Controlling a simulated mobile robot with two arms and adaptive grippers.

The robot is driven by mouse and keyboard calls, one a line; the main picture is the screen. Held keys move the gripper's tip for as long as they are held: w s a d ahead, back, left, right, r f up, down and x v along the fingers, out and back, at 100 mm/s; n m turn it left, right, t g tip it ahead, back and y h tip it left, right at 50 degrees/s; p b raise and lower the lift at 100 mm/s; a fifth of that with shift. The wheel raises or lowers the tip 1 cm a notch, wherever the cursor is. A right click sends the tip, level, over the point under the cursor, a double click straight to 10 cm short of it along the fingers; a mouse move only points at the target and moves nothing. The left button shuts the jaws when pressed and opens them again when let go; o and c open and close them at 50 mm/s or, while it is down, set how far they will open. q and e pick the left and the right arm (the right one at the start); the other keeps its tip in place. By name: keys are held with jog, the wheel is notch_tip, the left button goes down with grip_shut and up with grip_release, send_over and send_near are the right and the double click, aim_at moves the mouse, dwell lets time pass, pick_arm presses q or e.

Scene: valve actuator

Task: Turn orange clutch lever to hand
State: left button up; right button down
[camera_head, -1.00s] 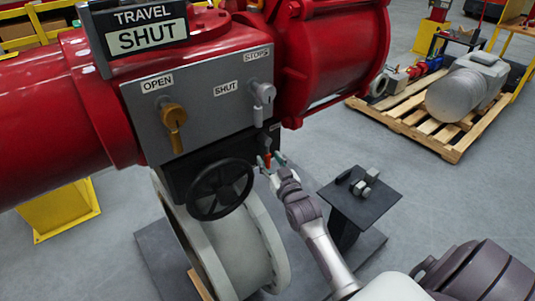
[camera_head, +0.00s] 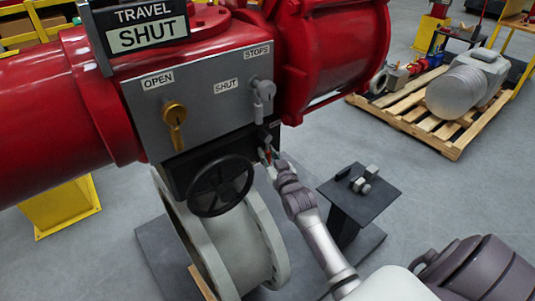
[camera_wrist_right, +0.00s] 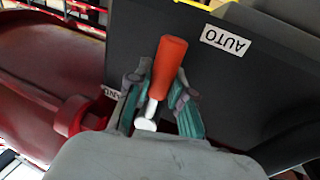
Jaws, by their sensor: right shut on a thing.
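The orange clutch lever (camera_wrist_right: 172,62) has an orange handle on a pale stem and stands on the dark side of the gearbox. In the wrist view its handle rises between the fingers of my right gripper (camera_wrist_right: 160,88), which is shut on it. The handle's top sticks out past the fingertips. An AUTO label (camera_wrist_right: 226,40) is to the right of the lever, and a label ending in "ND" (camera_wrist_right: 110,92) is partly hidden at the left. My left gripper is out of view.
A black handwheel (camera_head: 220,186) is just left of my right gripper. A dark stand with bolts (camera_head: 360,193) is to the right.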

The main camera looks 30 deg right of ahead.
aim_at(275, 132)
jog(key=shift+d+f, duration=0.1)
jog(key=shift+d+n+b, duration=0.4)
jog(key=shift+n+b, duration=0.3)
jog(key=shift+n, duration=0.2)
jog(key=d+n+b, duration=0.1)
jog(key=n, duration=0.1)
jog(key=d+r+n+t+b, duration=0.1)
jog(key=n, duration=0.2)
jog(key=d+n+t+y+b, duration=0.1)
jog(key=n, duration=0.1)
jog(key=shift+w+r+n+b, duration=0.15)
jog(key=shift+r+n+b, duration=0.1)
jog(key=shift+n+b, duration=0.15)
jog(key=shift+d+r+n+t+y+b, duration=0.15)
jog(key=shift+d+r+n+y+b, duration=0.1)
jog(key=shift+n, duration=0.4)
jog(key=shift+d+r+n+t+y+b, duration=0.15)
jog(key=shift+r+n+b, duration=0.1)
jog(key=shift+n, duration=0.45)
jog(key=shift+d+r+n+t+y+b, duration=0.15)
jog(key=shift+r+n+y+b, duration=0.1)
jog(key=shift+n, duration=0.4)
jog(key=c, duration=1)
grip_release()
